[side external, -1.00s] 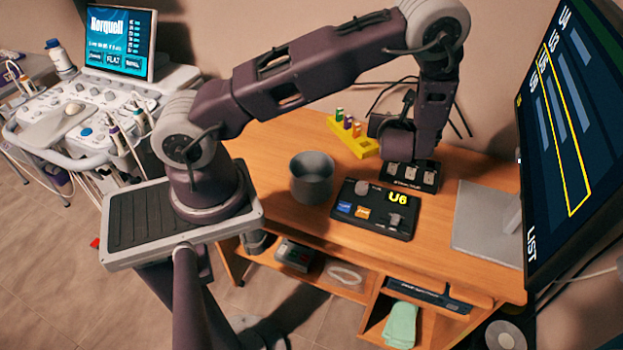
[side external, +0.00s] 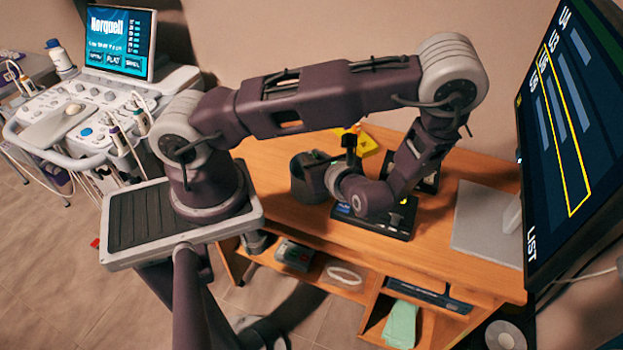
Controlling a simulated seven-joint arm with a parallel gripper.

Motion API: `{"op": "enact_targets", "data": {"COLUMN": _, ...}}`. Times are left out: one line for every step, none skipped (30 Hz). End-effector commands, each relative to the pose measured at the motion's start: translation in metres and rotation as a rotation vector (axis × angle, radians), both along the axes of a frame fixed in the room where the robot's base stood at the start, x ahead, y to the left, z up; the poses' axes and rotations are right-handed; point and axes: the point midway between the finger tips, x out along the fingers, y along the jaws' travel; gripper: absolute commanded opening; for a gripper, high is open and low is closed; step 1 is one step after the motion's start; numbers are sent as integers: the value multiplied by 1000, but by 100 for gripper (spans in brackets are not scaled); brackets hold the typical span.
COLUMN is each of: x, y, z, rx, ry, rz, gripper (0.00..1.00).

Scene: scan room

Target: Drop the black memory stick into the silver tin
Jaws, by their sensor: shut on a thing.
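The silver tin (side external: 303,187) looks like a dark grey round pot, standing on the wooden desk left of the black panel. My gripper (side external: 317,167) is at the tin's right rim, partly in front of its opening. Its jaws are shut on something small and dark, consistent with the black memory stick. The stick is too small and dark to make out clearly, and the inside of the tin is hidden.
A black panel (side external: 385,228) lies under my wrist, with a black slotted block (side external: 428,184) behind it. A yellow rack (side external: 368,146) is at the back. A grey monitor stand (side external: 482,222) and large screen (side external: 570,140) are right. The desk's left back is clear.

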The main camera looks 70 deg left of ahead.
Motion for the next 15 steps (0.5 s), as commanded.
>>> {"op": "enact_targets", "data": {"x": 0, "y": 0, "z": -4, "rx": 1, "ry": 1, "rz": 0, "gripper": 0}}
{"op": "enact_targets", "data": {"x": 0, "y": 0, "z": -5, "rx": 0, "ry": 0, "rz": 0, "gripper": 0}}
{"op": "enact_targets", "data": {"x": 0, "y": 0, "z": -6, "rx": 0, "ry": -1, "rz": 0, "gripper": 0}}
{"op": "enact_targets", "data": {"x": 0, "y": 0, "z": -7, "rx": 0, "ry": -1, "rz": 0, "gripper": 0}}
{"op": "enact_targets", "data": {"x": 0, "y": 0, "z": -7, "rx": 0, "ry": -1, "rz": 0, "gripper": 0}}
{"op": "enact_targets", "data": {"x": 0, "y": 0, "z": -7, "rx": 0, "ry": -1, "rz": -1, "gripper": 0}}
{"op": "enact_targets", "data": {"x": 0, "y": 0, "z": -7, "rx": 0, "ry": -1, "rz": -1, "gripper": 0}}
{"op": "enact_targets", "data": {"x": 0, "y": 0, "z": -7, "rx": 0, "ry": -1, "rz": -1, "gripper": 0}}
{"op": "enact_targets", "data": {"x": 0, "y": 0, "z": -7, "rx": 0, "ry": -1, "rz": -1, "gripper": 0}}
{"op": "enact_targets", "data": {"x": 0, "y": 0, "z": -7, "rx": 0, "ry": -1, "rz": -1, "gripper": 0}}
{"op": "enact_targets", "data": {"x": 0, "y": 0, "z": -7, "rx": 0, "ry": -1, "rz": -1, "gripper": 18}}
{"op": "enact_targets", "data": {"x": 0, "y": 0, "z": -7, "rx": 0, "ry": -1, "rz": -1, "gripper": 26}}
{"op": "enact_targets", "data": {"x": 0, "y": 0, "z": -7, "rx": 0, "ry": -1, "rz": -1, "gripper": 31}}
{"op": "enact_targets", "data": {"x": 0, "y": 0, "z": -7, "rx": 0, "ry": -1, "rz": -1, "gripper": 37}}
{"op": "enact_targets", "data": {"x": 0, "y": 0, "z": -7, "rx": 0, "ry": -1, "rz": -1, "gripper": 39}}
